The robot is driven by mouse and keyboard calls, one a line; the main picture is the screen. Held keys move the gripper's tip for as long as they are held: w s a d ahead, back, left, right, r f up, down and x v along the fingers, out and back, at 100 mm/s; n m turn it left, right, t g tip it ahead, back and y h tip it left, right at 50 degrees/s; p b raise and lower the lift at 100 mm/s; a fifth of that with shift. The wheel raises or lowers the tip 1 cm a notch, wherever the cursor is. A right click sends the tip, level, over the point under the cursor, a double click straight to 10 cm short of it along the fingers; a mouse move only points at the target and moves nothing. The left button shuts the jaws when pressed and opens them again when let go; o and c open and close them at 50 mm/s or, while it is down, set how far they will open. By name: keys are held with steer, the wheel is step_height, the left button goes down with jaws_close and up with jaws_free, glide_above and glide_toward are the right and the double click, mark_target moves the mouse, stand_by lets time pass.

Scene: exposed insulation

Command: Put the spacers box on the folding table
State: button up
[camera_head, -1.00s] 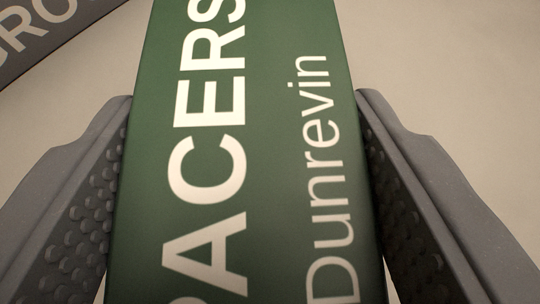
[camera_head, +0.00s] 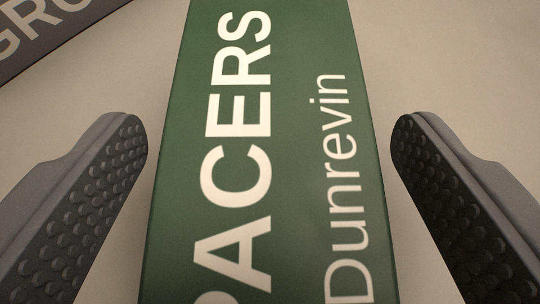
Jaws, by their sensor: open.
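The spacers box (camera_head: 290,150) is green with white lettering that reads "PACERS" and "Dunrevin" in view. It lies lengthwise up the middle of the picture, and its near and far ends are cut off by the frame. My gripper (camera_head: 270,135) is open, with one studded finger on each side of the box. A clear gap shows between each finger and the box, so neither finger touches it. The folding table is not in view.
A dark grey box (camera_head: 55,35) with pale letters "GRO" lies at the top left, partly out of frame. The pale beige surface (camera_head: 450,60) around the boxes is otherwise clear.

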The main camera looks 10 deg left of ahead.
steer(key=p+v, duration=0.2)
steer(key=v, duration=0.9)
steer(key=shift+s, duration=0.3)
steer(key=shift+r, duration=0.1)
step_height(320, 180, up, 30)
steer(key=w+d+m+t+h, duration=0.1)
steer(key=w+t+h, duration=0.1)
steer(key=t+h, duration=0.1)
steer(key=s+a+r, duration=0.1)
steer(key=s+r, duration=0.7)
steer(key=r, duration=0.4)
steer(key=s+a+r+y, duration=0.1)
steer(key=s+r, duration=0.7)
steer(key=r, duration=0.4)
steer(key=shift+s+a+r+m, duration=0.2)
steer(key=shift+s+a+m, duration=0.1)
steer(key=shift+m, duration=0.1)
steer(key=shift+r+p, duration=0.1)
steer(key=shift+p, duration=0.25)
